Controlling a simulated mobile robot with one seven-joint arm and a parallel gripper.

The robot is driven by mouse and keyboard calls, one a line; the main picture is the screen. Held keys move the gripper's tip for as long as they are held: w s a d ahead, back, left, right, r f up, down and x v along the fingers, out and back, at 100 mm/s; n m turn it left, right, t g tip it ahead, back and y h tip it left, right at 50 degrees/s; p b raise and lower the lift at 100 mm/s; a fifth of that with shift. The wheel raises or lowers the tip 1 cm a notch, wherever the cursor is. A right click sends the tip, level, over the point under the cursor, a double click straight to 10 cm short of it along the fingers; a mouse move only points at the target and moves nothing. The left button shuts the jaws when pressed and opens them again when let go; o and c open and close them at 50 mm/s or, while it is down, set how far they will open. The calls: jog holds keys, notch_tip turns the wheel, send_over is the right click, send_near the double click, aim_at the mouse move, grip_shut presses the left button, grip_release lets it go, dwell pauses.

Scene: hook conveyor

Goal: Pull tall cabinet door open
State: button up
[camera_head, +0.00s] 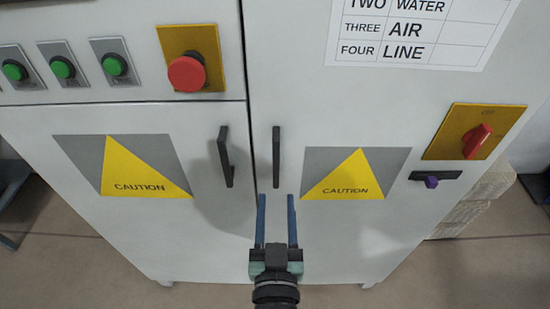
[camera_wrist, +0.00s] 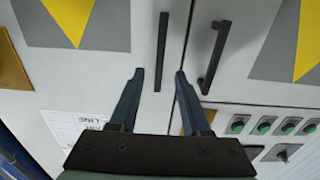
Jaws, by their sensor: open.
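The tall cabinet door (camera_head: 340,110) is the light grey panel on the right in the head view, and it looks shut. Its black vertical bar handle (camera_head: 276,157) is near the door's left edge. My gripper (camera_head: 277,198) is open and empty, its two blue fingers just below the handle in the head view. In the wrist view, which is turned upside down, the same handle (camera_wrist: 162,52) lines up with the gap between my fingertips (camera_wrist: 160,73). I cannot tell whether the fingertips reach the handle's depth. No contact shows.
The shorter left door (camera_head: 130,200) has its own black handle (camera_head: 224,157) close by. Above it are green buttons (camera_head: 62,67) and a red emergency button (camera_head: 186,73). A red rotary switch (camera_head: 476,141) is at the right. Bare floor (camera_head: 70,270) shows in front.

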aim_at(276, 169)
jog(key=w+p, duration=0.2)
jog(key=w, duration=0.6)
jog(key=shift+w+r+p, duration=0.15)
jog(key=shift+w+p, duration=0.1)
jog(key=shift+p, duration=0.05)
jog(key=shift+w, duration=0.75)
grip_shut()
dwell(0.4)
